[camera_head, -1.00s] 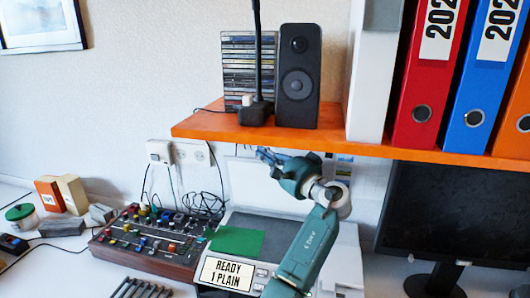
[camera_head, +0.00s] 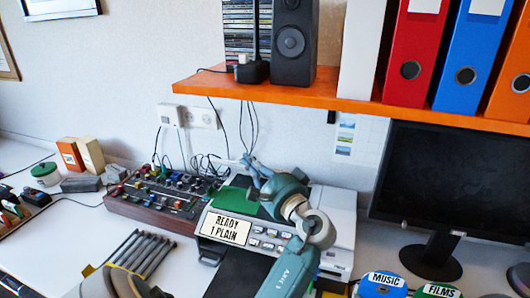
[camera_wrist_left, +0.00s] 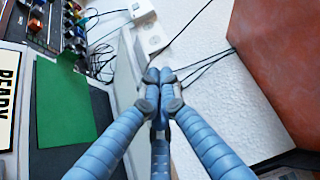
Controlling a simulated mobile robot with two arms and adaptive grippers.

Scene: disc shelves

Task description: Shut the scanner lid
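The scanner (camera_head: 338,222) is a pale and grey machine on the desk, with a READY 1 PLAIN sign (camera_head: 226,228) and a button panel in front. A green sheet (camera_head: 236,201) lies on its dark top; it also shows in the left wrist view (camera_wrist_left: 64,100). The lid is hard to tell from the pale wall in the head view. In the left wrist view a pale strip beside the dark top looks like the lid (camera_wrist_left: 128,75), seen nearly edge-on. My left gripper (camera_head: 247,161) is above the scanner's back, fingers together and empty (camera_wrist_left: 161,80). My right gripper is out of view.
An orange shelf (camera_head: 290,94) with a speaker (camera_head: 292,42) and binders overhangs the back. A mixer (camera_head: 160,203) stands left of the scanner, a monitor (camera_head: 440,190) right. Cables and sockets (camera_head: 199,117) are on the wall behind.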

